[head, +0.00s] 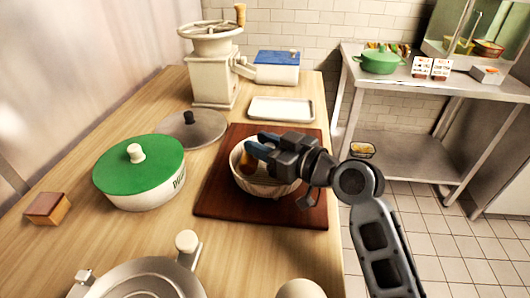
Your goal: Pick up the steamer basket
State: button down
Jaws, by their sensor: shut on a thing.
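A cream, ribbed, bowl-shaped vessel (268,188), which I take to be the steamer basket, is over the dark red-brown board (222,200) on the wooden counter. Something orange-brown (248,163) shows inside it, near its left side; I cannot tell what it is. My gripper (257,147) reaches in from the right, its blue fingers at the basket's upper left part. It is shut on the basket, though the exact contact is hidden. My wrist covers the basket's far right rim. I cannot tell whether the basket rests on the board or is slightly raised.
A white pot with a green lid (140,165) and a grey lid (192,128) stand left. A white tray (281,108), a grinder (212,75) and a blue-topped box (277,67) are behind. A metal pan (140,282) is in front. The counter's right edge is close.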

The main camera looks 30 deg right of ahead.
aim_at(264, 165)
jog(key=shift+r, duration=0.95)
jog(key=s+d+r+b, duration=0.2)
jog(key=d+r, duration=0.7)
jog(key=d, duration=0.2)
jog(key=shift+s+d, duration=0.2)
jog(key=shift+d, duration=0.05)
